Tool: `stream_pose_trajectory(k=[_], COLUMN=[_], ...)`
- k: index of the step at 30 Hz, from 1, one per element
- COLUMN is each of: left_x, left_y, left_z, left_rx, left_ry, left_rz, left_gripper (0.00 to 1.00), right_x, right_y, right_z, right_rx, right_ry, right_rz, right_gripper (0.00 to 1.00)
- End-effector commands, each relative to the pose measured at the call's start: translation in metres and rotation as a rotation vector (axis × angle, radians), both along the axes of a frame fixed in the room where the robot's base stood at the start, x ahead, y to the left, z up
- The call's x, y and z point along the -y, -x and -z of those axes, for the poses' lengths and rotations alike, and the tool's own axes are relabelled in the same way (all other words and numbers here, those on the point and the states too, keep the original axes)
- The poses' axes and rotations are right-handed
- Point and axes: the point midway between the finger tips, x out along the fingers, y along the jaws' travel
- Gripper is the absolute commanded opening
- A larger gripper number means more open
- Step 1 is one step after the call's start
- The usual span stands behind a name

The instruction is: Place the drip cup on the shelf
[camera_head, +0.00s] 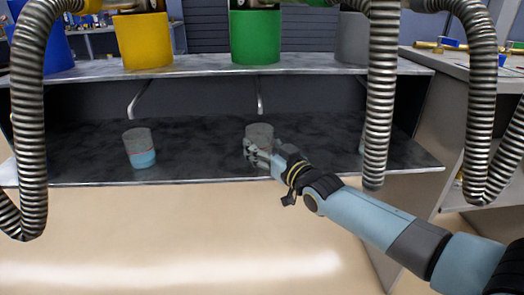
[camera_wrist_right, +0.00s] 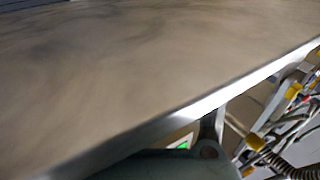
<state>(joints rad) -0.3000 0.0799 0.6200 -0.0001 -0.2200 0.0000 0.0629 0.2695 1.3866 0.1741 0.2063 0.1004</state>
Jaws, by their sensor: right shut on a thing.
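A grey cup (camera_head: 259,132), which I take to be the drip cup, is at the lower dark shelf (camera_head: 200,135), near the middle of the head view. My right gripper (camera_head: 255,152) is shut on it from the front right. The gripper hides the cup's lower part, so I cannot tell whether its base touches the shelf. The cup looks upright. The right wrist view shows a broad brownish surface (camera_wrist_right: 140,60) with a bright metal edge, but no cup. My left gripper is not in view.
Another cup (camera_head: 139,148) with light blue in its lower part stands on the shelf to the left. Yellow (camera_head: 144,40), green (camera_head: 255,37) and blue containers stand on the upper shelf. Ribbed hoses (camera_head: 381,100) hang in front at both sides. The shelf between the two cups is clear.

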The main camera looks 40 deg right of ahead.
Motion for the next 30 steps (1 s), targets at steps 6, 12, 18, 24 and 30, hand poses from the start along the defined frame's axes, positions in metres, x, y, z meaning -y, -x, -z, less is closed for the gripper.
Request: stream_pose_trajectory(k=[6,12,18,24,30], left_x=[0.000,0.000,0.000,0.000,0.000], left_y=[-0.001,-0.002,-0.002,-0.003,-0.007], left_z=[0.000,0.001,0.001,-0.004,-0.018], left_rx=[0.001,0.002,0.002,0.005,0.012], left_ry=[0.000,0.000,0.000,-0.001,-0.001], left_rz=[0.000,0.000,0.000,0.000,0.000], left_gripper=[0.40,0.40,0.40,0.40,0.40], right_x=[0.000,0.000,0.000,0.000,-0.001], right_y=[0.000,0.000,0.000,0.001,0.037], right_z=[0.000,0.001,0.001,-0.004,-0.005], right_rx=[0.000,0.000,0.000,0.001,-0.003], right_ry=[0.001,0.001,0.001,0.001,0.001], right_rz=[0.000,0.000,0.000,0.000,-0.001], right_gripper=[0.16,0.71,0.79,0.79,0.79])
